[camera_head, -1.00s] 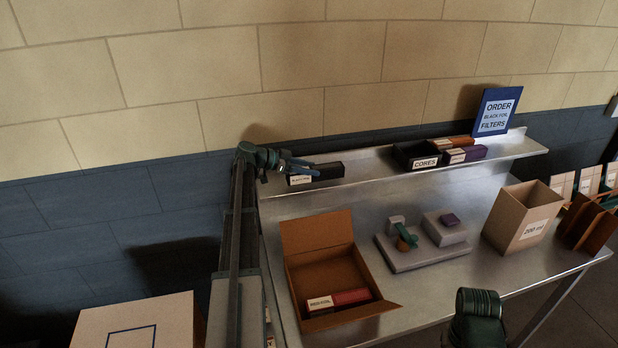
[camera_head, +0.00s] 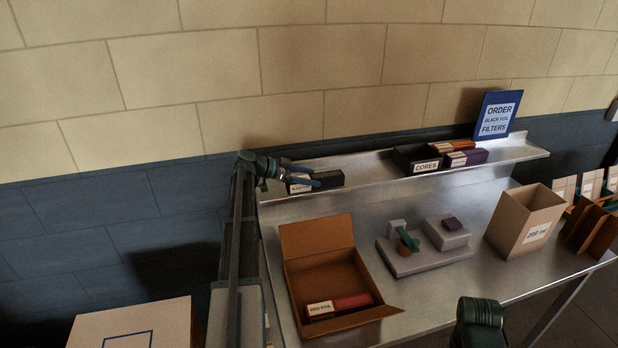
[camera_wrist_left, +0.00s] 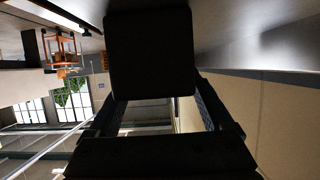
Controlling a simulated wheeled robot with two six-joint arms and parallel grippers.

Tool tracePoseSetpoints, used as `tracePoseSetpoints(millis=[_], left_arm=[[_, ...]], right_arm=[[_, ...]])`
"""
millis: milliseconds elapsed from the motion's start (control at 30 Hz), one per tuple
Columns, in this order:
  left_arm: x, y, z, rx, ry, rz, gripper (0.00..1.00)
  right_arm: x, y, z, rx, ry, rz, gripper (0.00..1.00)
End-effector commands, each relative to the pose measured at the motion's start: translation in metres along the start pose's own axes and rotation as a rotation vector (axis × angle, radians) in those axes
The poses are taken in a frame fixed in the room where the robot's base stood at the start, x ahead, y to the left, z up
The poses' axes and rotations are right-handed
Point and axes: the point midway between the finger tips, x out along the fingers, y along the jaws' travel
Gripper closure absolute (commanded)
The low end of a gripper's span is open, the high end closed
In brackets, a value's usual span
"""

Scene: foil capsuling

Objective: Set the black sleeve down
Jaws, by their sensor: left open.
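The black sleeve (camera_head: 330,179) lies on the raised metal shelf at its left end, its white label facing the front left. My left gripper (camera_head: 307,178) is at the sleeve's labelled end, its fingers open and partly covering the label. I cannot tell whether a finger touches the sleeve. In the left wrist view, a dark block (camera_wrist_left: 150,50), which appears to be the sleeve, fills the top centre beyond the open fingers (camera_wrist_left: 155,110). Of my right arm only a dark green link shows at the bottom; its gripper is out of view.
An open carton (camera_head: 318,235) with a red foil box, a grey fixture (camera_head: 430,262) and a 200 ml carton (camera_head: 525,220) stand on the bench below.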

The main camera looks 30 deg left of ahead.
Motion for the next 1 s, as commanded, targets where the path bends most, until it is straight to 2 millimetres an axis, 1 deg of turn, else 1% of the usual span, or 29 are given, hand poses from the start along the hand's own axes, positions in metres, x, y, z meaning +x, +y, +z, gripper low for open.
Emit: tracePoseSetpoints(millis=[100,167,400,600,800,1000], left_arm=[[-0.003,0.0,-0.005,0.0,0.0,0.0,0.16],[-0.012,0.0,-0.005,-0.001,0.0,-0.002,0.16],[-0.062,0.0,-0.007,-0.001,0.0,-0.003,0.16],[-0.098,0.0,-0.005,-0.001,0.0,-0.002,0.16],[-0.117,0.0,-0.004,0.0,0.0,-0.001,0.16],[-0.121,0.0,-0.003,0.0,0.0,0.001,0.16]], right_arm=[[-0.006,0.001,0.0,0.0,0.0,0.0,0.5],[-0.009,0.001,0.001,0.0,0.0,0.0,0.5],[-0.029,0.003,0.002,-0.001,0.0,0.0,0.5],[-0.042,0.004,0.003,-0.002,0.0,0.0,0.5],[-0.048,0.005,0.003,-0.002,0.0,0.0,0.5],[-0.049,0.005,0.003,-0.002,0.0,0.0,0.5]])
